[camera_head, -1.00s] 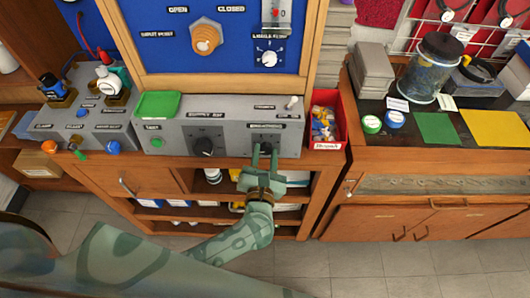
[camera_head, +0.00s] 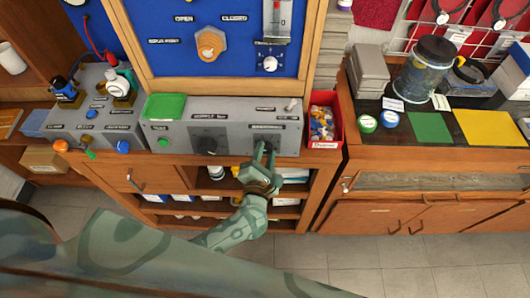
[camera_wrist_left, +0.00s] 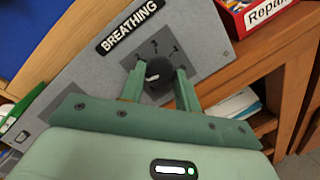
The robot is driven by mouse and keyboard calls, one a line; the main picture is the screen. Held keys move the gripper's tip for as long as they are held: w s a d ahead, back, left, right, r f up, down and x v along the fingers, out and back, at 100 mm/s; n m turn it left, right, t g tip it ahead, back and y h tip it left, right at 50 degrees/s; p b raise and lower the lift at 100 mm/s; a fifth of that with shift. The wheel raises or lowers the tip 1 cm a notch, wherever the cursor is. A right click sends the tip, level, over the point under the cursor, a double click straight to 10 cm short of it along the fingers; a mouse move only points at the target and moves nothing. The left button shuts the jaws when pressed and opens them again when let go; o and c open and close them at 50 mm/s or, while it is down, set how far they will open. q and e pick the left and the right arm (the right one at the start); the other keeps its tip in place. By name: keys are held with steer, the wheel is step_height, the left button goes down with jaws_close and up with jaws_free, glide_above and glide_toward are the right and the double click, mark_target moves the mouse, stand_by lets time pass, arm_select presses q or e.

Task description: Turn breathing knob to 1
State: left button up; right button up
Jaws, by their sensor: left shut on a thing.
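The breathing knob (camera_wrist_left: 157,76) is a dark round knob with a pale mark, under the BREATHING label (camera_wrist_left: 130,27) on the grey testbench panel (camera_wrist_left: 99,68). Small numerals are printed around it, too small to read surely. In the left wrist view my left gripper (camera_wrist_left: 158,84) has one green finger on each side of the knob and is shut on it. In the head view my left gripper (camera_head: 263,148) reaches up to the panel's right part and mostly hides this knob. My right gripper is not in view.
Another dark knob (camera_head: 208,146) sits left on the same panel, with a green button (camera_head: 163,142) beyond it. A red bin (camera_head: 322,122) of small parts stands close to the panel's right end. Open shelves lie below the bench.

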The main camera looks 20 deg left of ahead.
arm_select(q)
steer(key=o, duration=1)
steer(key=s, duration=0.5)
steer(key=s+d, duration=0.1)
steer(key=s, duration=0.4)
steer(key=s+d+r, duration=0.1)
steer(key=s, duration=0.5)
steer(key=shift+s, duration=0.1)
